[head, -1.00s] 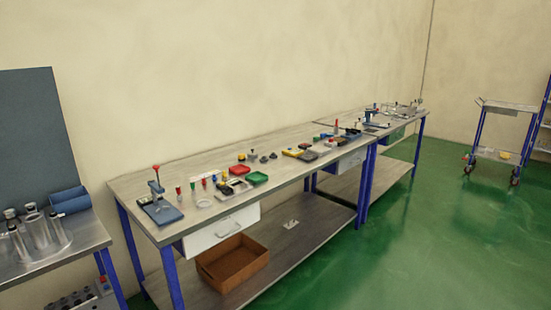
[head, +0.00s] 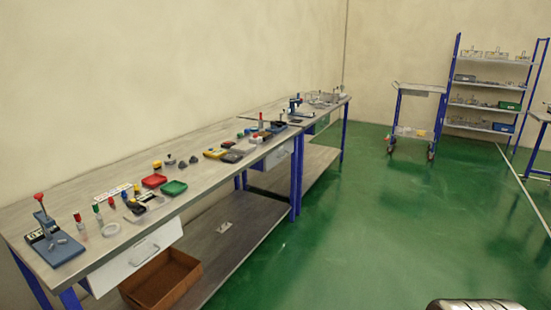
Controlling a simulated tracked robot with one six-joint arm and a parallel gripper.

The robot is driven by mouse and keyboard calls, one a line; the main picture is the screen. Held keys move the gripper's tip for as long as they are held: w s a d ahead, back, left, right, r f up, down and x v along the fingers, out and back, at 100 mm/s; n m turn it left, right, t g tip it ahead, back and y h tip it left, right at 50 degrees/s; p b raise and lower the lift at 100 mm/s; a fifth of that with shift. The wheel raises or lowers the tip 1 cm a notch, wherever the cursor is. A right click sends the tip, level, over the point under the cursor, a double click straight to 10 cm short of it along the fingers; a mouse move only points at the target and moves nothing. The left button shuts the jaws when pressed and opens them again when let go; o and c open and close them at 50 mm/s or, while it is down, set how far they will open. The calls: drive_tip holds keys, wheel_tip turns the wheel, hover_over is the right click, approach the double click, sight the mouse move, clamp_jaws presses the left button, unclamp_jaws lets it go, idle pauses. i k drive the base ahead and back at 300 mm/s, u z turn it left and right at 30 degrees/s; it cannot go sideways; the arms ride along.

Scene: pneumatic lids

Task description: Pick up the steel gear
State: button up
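I cannot make out a steel gear for certain; the small parts are too far away. Several small dark grey pieces (head: 182,163) lie on the long workbench (head: 120,178) behind the green tray (head: 173,188), and I cannot tell whether one is a gear. A small grey piece also lies on the blue base of the red-knobbed press (head: 45,232) at the bench's left end. My gripper is not in view.
A trolley (head: 415,115) and shelf rack (head: 490,90) stand at the back right. Green floor (head: 350,230) is clear.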

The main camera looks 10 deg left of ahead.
sight(194, 158)
drive_tip(key=i, duration=4.6)
drive_tip(key=u, duration=0.75)
